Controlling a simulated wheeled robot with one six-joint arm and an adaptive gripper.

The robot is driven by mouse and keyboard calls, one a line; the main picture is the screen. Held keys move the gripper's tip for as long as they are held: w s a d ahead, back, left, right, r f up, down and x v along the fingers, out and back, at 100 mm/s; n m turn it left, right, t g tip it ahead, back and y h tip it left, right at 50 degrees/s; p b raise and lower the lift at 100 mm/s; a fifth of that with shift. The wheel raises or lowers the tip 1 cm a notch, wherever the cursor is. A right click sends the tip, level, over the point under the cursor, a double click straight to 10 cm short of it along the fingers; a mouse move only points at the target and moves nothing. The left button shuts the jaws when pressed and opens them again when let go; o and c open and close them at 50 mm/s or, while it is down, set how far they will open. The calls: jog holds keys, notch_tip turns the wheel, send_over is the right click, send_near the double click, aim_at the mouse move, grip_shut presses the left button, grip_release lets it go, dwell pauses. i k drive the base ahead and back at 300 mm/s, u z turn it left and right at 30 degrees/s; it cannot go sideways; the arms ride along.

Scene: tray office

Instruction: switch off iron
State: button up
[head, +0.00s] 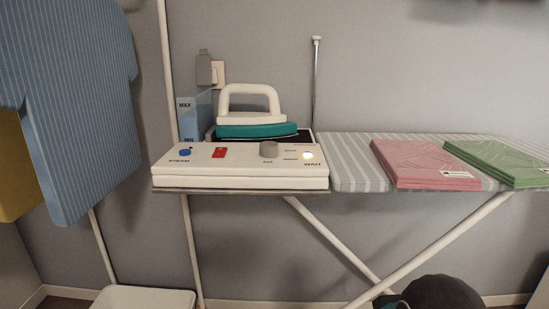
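A white and teal iron (250,130) rests on a dark pad on top of a white steam station (240,181), at the left end of the ironing board. The station's front panel has a blue STEAM button (185,153), a red switch (219,153), a grey knob (268,149) and a lit lamp (308,155) marked WAIT. I cannot tell the switch's position at this size. A blue water tank with MAX and MIN marks (187,118) stands at the station's left rear. A grey plug (204,69) sits at the wall socket. My gripper is not in view.
The striped ironing board (350,170) carries a pink folded cloth (425,163) and a green folded cloth (500,160) on the right. A blue striped shirt (80,100) hangs at the left. A white box (143,298) and a dark round object (442,292) are below.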

aim_at(220, 152)
jog(key=z, duration=0.6)
jog(key=k, duration=0.85)
jog(key=u, duration=0.6)
jog(key=i, duration=0.5)
